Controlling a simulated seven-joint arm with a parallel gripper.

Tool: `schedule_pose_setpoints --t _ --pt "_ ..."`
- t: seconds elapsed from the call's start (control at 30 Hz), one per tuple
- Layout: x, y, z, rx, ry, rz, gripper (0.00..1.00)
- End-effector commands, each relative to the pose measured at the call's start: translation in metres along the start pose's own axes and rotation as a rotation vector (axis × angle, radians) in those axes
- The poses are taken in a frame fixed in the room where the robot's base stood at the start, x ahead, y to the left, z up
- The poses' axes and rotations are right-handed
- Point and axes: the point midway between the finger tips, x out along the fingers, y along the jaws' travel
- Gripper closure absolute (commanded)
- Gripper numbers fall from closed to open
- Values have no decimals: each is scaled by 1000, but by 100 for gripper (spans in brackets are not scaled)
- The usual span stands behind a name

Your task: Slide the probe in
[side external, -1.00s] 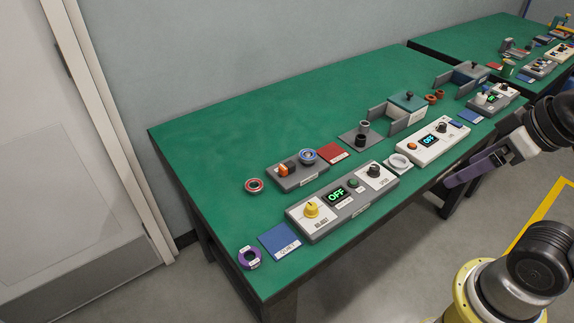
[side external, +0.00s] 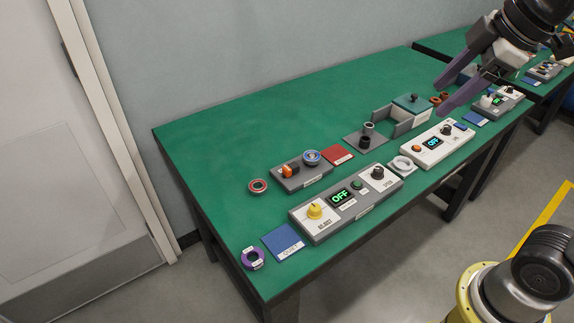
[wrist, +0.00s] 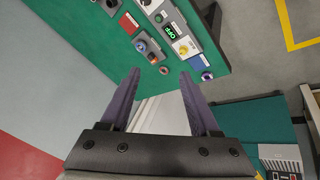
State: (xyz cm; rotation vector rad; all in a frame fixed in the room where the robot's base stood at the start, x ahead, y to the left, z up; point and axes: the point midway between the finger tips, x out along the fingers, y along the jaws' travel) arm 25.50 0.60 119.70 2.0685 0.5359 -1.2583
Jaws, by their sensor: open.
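No part is plainly marked as the probe, so I cannot tell which it is. A teal block with a black knob (side external: 412,101) sits by upright grey walls (side external: 383,117) on the green bench in the side view. A grey plate (side external: 352,138) beside it carries a dark upright cylinder (side external: 366,142) and a grey ring (side external: 369,126). My gripper (side external: 439,99) is open and empty, its purple fingers raised above the bench at the right, near the teal block in the picture. In the wrist view my gripper (wrist: 160,73) shows its fingers wide apart with nothing between them.
A grey control box (side external: 345,205) with a yellow knob and a white control box (side external: 432,143) both read OFF. A grey block (side external: 301,177), red pad (side external: 338,154), blue pad (side external: 282,242), red ring (side external: 258,186) and purple ring (side external: 252,258) lie around. The bench's far left is clear.

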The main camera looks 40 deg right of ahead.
Motion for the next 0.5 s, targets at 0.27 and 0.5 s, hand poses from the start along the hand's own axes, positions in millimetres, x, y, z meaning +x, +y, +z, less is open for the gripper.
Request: schedule_pose_setpoints --t 0.27,0.5 --pt "36 64 -86 -360 -48 -90 38" --pt "105 96 -148 -594 -81 -187 38"
